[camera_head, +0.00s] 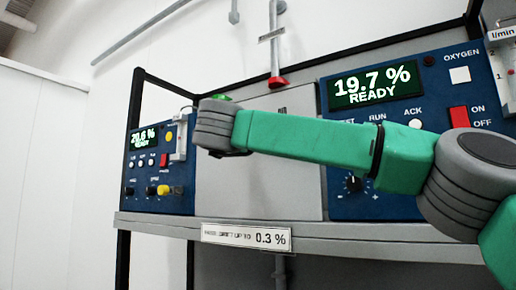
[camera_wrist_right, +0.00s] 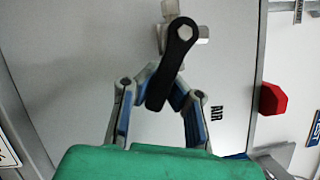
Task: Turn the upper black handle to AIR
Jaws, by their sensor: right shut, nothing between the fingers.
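The black handle (camera_wrist_right: 171,62) shows in the right wrist view. Its round pivot is at the top, on a metal valve fitting (camera_wrist_right: 202,30), and its arm slants down and slightly left. The AIR label (camera_wrist_right: 217,113) is on the pale panel, right of the handle's lower end. My right gripper (camera_wrist_right: 166,76) is shut at the handle's arm, with nothing held between the fingers. The fingertips are partly hidden by the handle, and I cannot tell whether they touch it. In the head view my arm hides the handle and right gripper. My left gripper is not in view.
A red knob (camera_wrist_right: 272,99) sits right of the AIR label. The head view shows a large blue analyser (camera_head: 373,190) reading 19.7 % at right, and a smaller blue analyser (camera_head: 150,196) reading 20.6 % at left. A grey shelf (camera_head: 160,221) runs below them.

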